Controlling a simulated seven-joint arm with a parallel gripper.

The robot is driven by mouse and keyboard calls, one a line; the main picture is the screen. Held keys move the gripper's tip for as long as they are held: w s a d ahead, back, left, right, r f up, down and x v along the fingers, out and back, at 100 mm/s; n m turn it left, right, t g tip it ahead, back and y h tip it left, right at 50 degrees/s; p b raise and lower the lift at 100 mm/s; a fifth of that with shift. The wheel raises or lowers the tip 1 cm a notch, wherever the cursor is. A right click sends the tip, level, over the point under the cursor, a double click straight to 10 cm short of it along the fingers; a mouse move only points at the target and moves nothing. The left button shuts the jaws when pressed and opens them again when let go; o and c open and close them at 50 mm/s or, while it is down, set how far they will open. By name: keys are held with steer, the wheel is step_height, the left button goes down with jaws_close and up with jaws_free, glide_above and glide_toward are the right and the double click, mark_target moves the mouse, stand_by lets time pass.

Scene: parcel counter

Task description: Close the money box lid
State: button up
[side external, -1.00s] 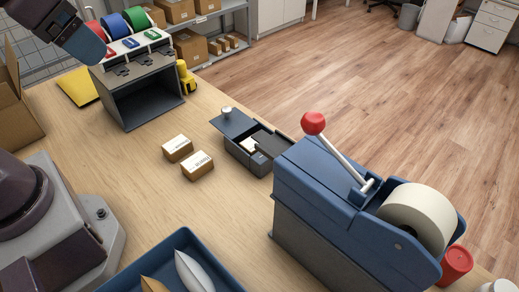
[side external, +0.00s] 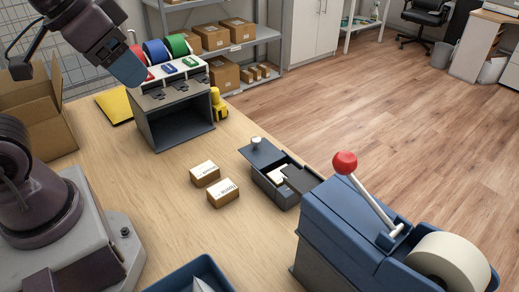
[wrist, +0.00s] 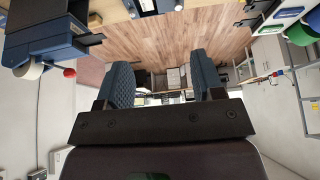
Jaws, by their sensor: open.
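The money box (side external: 270,189) is a small dark grey box on the counter, in the middle of the side view. Its flat dark lid (side external: 266,157) with a pale round knob sits shifted toward the back left end. The box is partly open, and something whitish shows inside. My gripper (side external: 132,72) is high at the upper left of the side view, well away from the box and near the roll stand. In the wrist view my gripper (wrist: 163,82) has its two blue-grey fingers wide apart with nothing between them.
A blue tape dispenser (side external: 335,232) with a red-knobbed lever stands right of the box. Two small cartons (side external: 214,184) lie to its left. A dark open-fronted stand (side external: 178,125) with coloured rolls is behind. A blue tray (side external: 190,276) is at the front.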

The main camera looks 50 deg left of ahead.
steer(key=shift+w+r, duration=0.2)
steer(key=shift+w, duration=0.2)
steer(key=c, duration=0.4)
steer(key=w+n, duration=0.1)
steer(key=w, duration=0.1)
steer(key=w+a+r+n+g, duration=0.1)
steer(key=w, duration=0.1)
steer(key=w+n, duration=0.1)
steer(key=w, duration=0.1)
steer(key=shift+w+a+r+n+g, duration=0.15)
steer(key=shift+w+a+n+g, duration=0.15)
steer(key=shift+w+n+g, duration=0.1)
jaws_close()
steer(key=w+a+f+n+g+h, duration=0.15)
steer(key=w+a+f+n, duration=0.25)
steer(key=w, duration=0.4)
steer(key=w+a+f+n+g+h, duration=0.1)
steer(key=w+a+f+n+g, duration=0.1)
steer(key=w+a+f+n, duration=0.65)
steer(key=w+f, duration=0.4)
steer(key=f, duration=0.3)
glide_toward(262, 149)
steer(key=shift+g+h, duration=0.45)
steer(key=a+f, duration=0.2)
steer(key=f, duration=0.1)
steer(key=a+f, duration=0.1)
steer(key=f, duration=0.1)
steer(key=shift+a, duration=0.25)
steer(key=shift+d, duration=0.55)
